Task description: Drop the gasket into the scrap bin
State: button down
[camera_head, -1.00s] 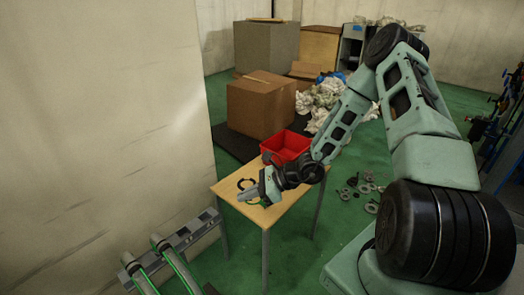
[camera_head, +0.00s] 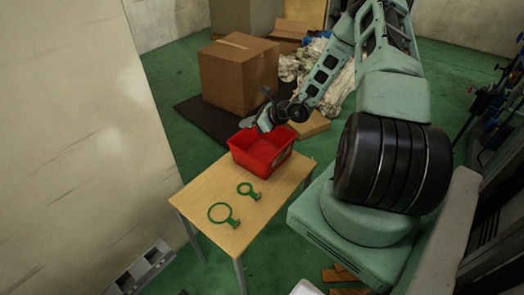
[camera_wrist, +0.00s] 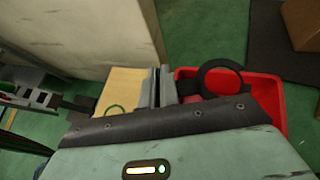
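A black ring-shaped gasket (camera_wrist: 236,66) shows in the wrist view, in front of the red scrap bin. A short dark tab runs from the ring to my gripper (camera_wrist: 161,87), whose fingers are close together on it. In the head view, my gripper (camera_head: 250,122) is above the back rim of the red bin (camera_head: 248,166), and the gasket is hard to make out there. The bin stands upright on the far part of the wooden table. What I see of its inside looks empty.
A wall (camera_head: 75,130) stands to the left. A cardboard box (camera_head: 238,75) stands behind on the floor.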

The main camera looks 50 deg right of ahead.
jog(key=d+m+h, duration=0.2)
jog(key=d, duration=0.5)
notch_tip(320, 180, down, 6)
jog(key=b, duration=0.4)
jog(key=shift+s+f+t, duration=0.2)
jog(key=shift+s+t, duration=0.05)
jog(key=shift+t, duration=0.05)
jog(key=c, duration=1.6)
grip_release()
jog(key=b+v, duration=0.2)
jog(key=v, duration=1.5)
jog(key=shift+s, duration=0.25)
